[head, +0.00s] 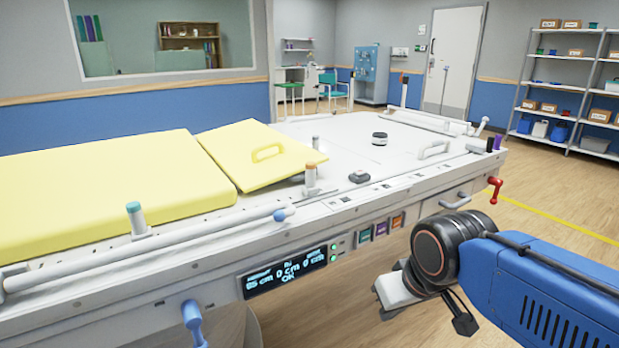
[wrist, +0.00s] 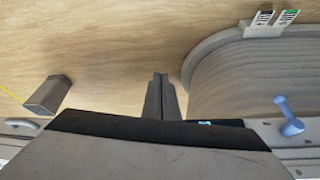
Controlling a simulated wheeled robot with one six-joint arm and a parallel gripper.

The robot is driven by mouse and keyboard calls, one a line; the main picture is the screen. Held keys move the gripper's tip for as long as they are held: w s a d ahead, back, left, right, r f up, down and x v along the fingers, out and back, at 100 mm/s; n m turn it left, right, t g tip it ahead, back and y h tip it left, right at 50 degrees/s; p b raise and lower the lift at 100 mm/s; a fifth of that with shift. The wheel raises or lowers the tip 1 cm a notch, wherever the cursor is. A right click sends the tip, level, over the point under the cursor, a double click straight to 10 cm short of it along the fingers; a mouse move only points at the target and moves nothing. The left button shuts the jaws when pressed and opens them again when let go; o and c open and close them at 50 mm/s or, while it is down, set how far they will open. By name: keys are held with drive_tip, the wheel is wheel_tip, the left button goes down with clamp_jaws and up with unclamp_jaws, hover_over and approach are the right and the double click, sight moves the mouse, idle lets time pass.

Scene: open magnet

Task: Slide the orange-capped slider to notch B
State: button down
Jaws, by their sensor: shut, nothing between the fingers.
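The orange-capped slider (head: 311,180) is a short, upright pale post on the near rail of the white table (head: 345,145), beside the yellow pad's raised section. Several small dark marks line the table edge to its right; I cannot read which is notch B. My gripper (wrist: 161,80) is shut and empty in the wrist view, its fingers together over the wood floor. In the head view my arm is at the lower right, in front of the table and well apart from the slider. The slider does not show in the wrist view.
A teal-capped post (head: 135,220) stands left on the same side, and a grey-capped post (head: 315,143) behind. A white rail with a blue knob (head: 280,215) runs along the near edge. A red handle (head: 495,187) juts from the corner.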

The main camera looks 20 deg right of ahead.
idle(0.4)
drive_tip(key=c, duration=1.8)
unclamp_jaws()
drive_tip(key=shift+w+r, duration=0.15)
drive_tip(key=shift+r, duration=0.05)
drive_tip(key=shift+o, duration=1.1)
drive_tip(key=w+a+r+n+g, duration=0.1)
drive_tip(key=w+r+n, duration=0.2)
drive_tip(key=w+r, duration=0.4)
drive_tip(key=w+a+r+n+g, duration=0.1)
drive_tip(key=w+r+n, duration=0.2)
drive_tip(key=w+r, duration=0.4)
wheel_tip(320, 180, up, 7)
drive_tip(key=shift+w+f, duration=0.15)
drive_tip(key=shift+w, duration=0.15)
wheel_tip(320, 180, up, 15)
drive_tip(key=n+g, duration=0.3)
drive_tip(key=n, duration=0.5)
hover_over(310, 163)
wheel_tip(310, 163, down, 17)
drive_tip(key=shift+f, duration=0.1)
clamp_jaws()
